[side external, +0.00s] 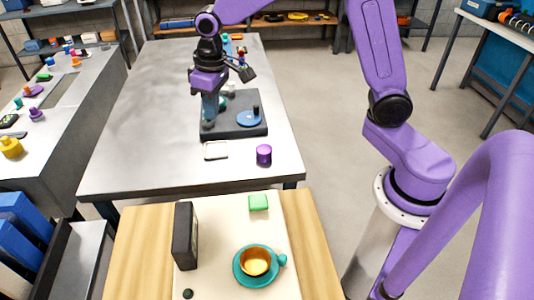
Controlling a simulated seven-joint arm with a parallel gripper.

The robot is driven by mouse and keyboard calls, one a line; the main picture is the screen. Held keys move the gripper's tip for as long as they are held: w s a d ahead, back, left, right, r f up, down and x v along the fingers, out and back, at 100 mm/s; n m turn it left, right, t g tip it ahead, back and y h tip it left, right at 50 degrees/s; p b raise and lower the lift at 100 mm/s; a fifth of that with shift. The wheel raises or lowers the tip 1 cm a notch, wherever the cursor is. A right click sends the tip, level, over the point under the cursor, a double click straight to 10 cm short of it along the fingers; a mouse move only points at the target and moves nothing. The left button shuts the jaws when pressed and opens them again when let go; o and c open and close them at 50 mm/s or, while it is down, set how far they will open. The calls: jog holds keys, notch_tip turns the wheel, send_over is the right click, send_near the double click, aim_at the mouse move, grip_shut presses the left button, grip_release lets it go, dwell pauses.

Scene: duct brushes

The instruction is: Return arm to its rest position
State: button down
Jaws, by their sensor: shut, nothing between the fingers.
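My gripper (209,98) points down over the left part of a black board (259,129) on the metal table. Its fingers are small in this view and hard to separate from a blue-grey upright piece (209,112) directly below the purple hand. I cannot tell whether the two touch. The gripper is shut, and I see nothing held in it. A blue disc (249,119) with a black knob lies on the right part of the board. A small green item is partly hidden behind the hand.
A purple cylinder (264,155) and a pale flat tray (216,151) sit in front of the board. A nearer wooden table holds a teal saucer with a cup (255,262), a green block (258,202) and a dark upright box (186,236). The metal table's left side is clear.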

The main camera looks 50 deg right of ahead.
jog(key=s+d+n, duration=0.3)
jog(key=s+n, duration=0.1)
jog(key=s, duration=1)
jog(key=s+d+n+g, duration=0.1)
jog(key=s+d+n, duration=0.2)
jog(key=s, duration=1.2)
jog(key=shift+r+n, duration=0.15)
jog(key=shift+n, duration=0.55)
jog(key=shift+d, duration=0.1)
